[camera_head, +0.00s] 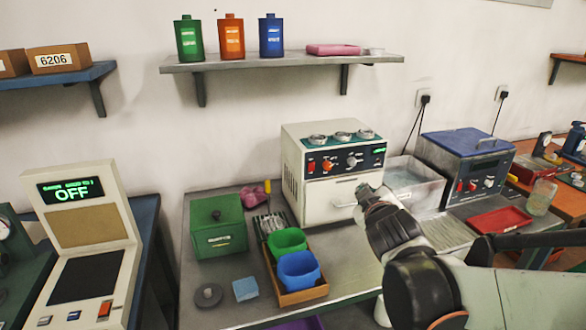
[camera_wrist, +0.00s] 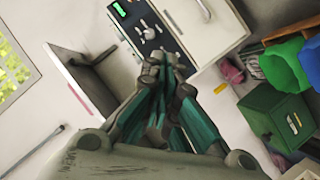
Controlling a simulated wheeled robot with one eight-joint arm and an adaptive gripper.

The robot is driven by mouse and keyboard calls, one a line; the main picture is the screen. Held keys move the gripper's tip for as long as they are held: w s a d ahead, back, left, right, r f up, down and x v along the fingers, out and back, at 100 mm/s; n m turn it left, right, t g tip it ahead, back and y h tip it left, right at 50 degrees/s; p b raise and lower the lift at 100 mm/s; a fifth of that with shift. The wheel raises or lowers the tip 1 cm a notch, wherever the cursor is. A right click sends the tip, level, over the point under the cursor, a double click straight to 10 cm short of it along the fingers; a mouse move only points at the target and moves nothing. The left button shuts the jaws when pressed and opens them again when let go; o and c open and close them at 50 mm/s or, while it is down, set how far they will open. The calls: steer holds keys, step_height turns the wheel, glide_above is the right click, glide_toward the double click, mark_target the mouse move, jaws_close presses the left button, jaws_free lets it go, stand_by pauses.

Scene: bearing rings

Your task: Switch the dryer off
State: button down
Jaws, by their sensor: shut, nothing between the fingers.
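A cream machine (camera_head: 315,195), seemingly the dryer, stands at the back of the grey bench. Its dark control panel (camera_head: 343,162) carries a red switch (camera_head: 311,167), knobs and a lit green display (camera_head: 379,151). In the wrist view the panel (camera_wrist: 135,24) lies just beyond my fingertips, and part of it is hidden behind them. My gripper (camera_head: 374,194) is in front of the machine's lower right side in the head view. It is shut and empty in the wrist view (camera_wrist: 165,68). I cannot tell whether it touches the panel.
A blue-lidded device (camera_head: 465,155) and a clear basin (camera_head: 413,182) stand to the right. A green box (camera_head: 219,230) and a tray (camera_head: 301,295) with green and blue cups are in front left. A device at far left (camera_head: 82,240) reads OFF. A wall shelf (camera_head: 285,62) hangs above.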

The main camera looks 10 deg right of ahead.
steer(key=w+a+f+n+t+y+b, duration=0.1)
steer(key=w+a+f+n+t+y, duration=0.4)
steer(key=w+n, duration=0.4)
steer(key=shift+w+a+f+n+y+b, duration=0.15)
steer(key=shift+a+f+n+y+b, duration=0.4)
steer(key=shift+f+n, duration=1.2)
steer(key=shift+a+r+n, duration=0.1)
steer(key=shift+r+n, duration=0.45)
steer(key=shift+r, duration=0.05)
steer(key=p, duration=0.7)
glide_toward(311, 167)
steer(key=a+r, duration=0.1)
steer(key=w+b, duration=0.1)
steer(key=w, duration=0.1)
steer(key=w+a+b, duration=0.1)
steer(key=w, duration=0.2)
steer(key=shift+w, duration=0.15)
steer(key=shift+w+a+r, duration=0.15)
steer(key=shift+w+r, duration=0.05)
steer(key=shift+w, duration=0.35)
